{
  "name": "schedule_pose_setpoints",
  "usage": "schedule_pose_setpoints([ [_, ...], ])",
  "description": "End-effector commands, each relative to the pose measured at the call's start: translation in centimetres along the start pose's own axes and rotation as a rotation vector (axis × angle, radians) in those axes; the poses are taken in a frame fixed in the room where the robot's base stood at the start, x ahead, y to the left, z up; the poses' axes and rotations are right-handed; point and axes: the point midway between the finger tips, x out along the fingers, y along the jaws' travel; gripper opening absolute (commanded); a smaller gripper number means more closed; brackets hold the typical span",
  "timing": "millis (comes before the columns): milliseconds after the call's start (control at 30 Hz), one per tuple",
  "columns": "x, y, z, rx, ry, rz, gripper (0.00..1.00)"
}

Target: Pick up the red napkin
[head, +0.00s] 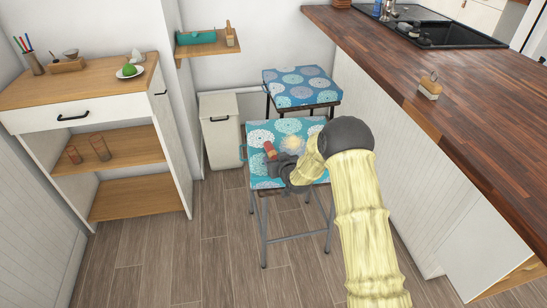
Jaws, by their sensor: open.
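A small red item (270,150), which looks like the red napkin rolled or folded, lies on the front stool's blue patterned seat (259,132). My gripper (273,166) is low over the same seat, just on the near side of the red item. It is open. At this size I cannot tell whether its fingers touch the red item or stand apart from it. My wrist and forearm cover the right part of the seat.
A cream round thing (293,143) is on the seat beside the red item. A second patterned stool (300,84) stands behind. A wooden counter (470,100) runs along the right. A white bin (220,130) and a shelf cabinet (90,115) are left. Floor at front left is clear.

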Motion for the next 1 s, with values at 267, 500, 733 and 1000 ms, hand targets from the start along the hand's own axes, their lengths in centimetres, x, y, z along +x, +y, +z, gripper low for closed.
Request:
schedule_pose_setpoints([
  [267, 1.28, -0.10, -0.05, 0.000, 0.000, -0.001, 0.60],
  [500, 1.25, -0.08, -0.06, 0.000, 0.000, -0.001, 0.60],
  [733, 1.24, -0.07, -0.07, 0.000, 0.001, -0.001, 0.50],
  [1000, 1.24, -0.08, -0.10, 0.000, 0.001, -0.001, 0.11],
])
